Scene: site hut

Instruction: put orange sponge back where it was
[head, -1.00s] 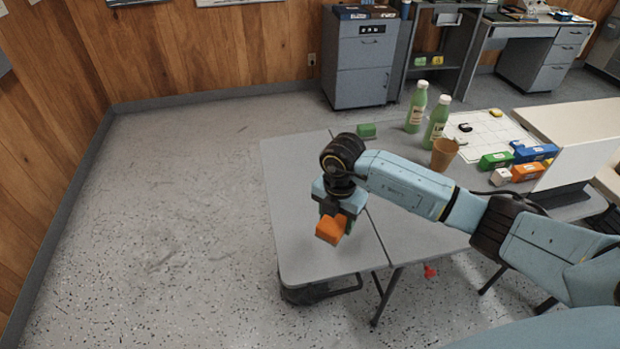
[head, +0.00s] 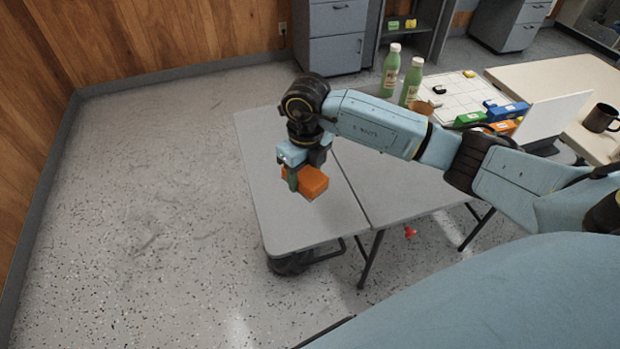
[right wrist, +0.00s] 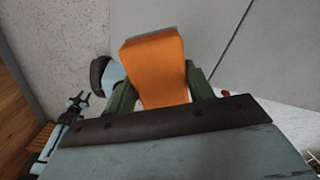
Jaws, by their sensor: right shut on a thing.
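The orange sponge (head: 313,182) is a plain orange block. My right gripper (head: 298,178) is shut on it, pointing down over the front part of the left grey table (head: 262,160). In the right wrist view the sponge (right wrist: 157,62) sits between the two green fingers of the right gripper (right wrist: 156,88), with its far end sticking out. I cannot tell how large the gap is between sponge and tabletop. My left gripper does not show in the head view.
Two green bottles (head: 391,70) stand behind my forearm. A white gridded sheet (head: 455,97), a green block (head: 469,119) and a blue block (head: 508,110) lie to the right. A dark mug (head: 601,118) is on the pale table (head: 560,80). The left table's surface is largely clear.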

